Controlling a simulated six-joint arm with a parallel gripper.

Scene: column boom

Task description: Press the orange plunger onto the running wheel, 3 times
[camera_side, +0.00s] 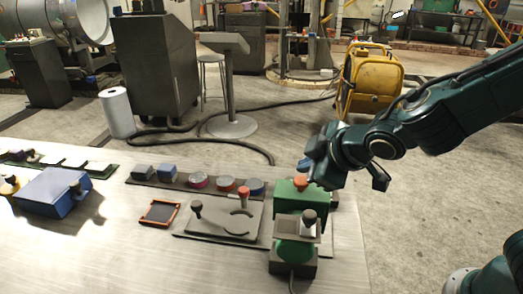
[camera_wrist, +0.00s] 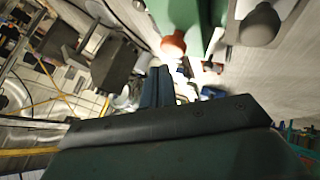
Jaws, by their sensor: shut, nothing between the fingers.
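The orange plunger (camera_side: 300,183) sticks up from the top of a green housing (camera_side: 288,197) near the right end of the bench. It also shows in the wrist view (camera_wrist: 173,45) at the top, beside the green housing (camera_wrist: 192,12). My gripper (camera_side: 307,166) is close above the plunger in the side view, its fingers shut and empty. In the wrist view my fingers (camera_wrist: 159,78) point up the picture and end just below the plunger. I cannot tell whether they touch it. I cannot make out the running wheel in either view.
A dark-knobbed lever (camera_side: 309,217) stands on a grey and green unit in front of the housing. Left of it is a grey plate (camera_side: 222,218) with a black knob and a red-topped post (camera_side: 243,193). A blue box (camera_side: 53,192) lies farther left. Bare bench lies in front.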

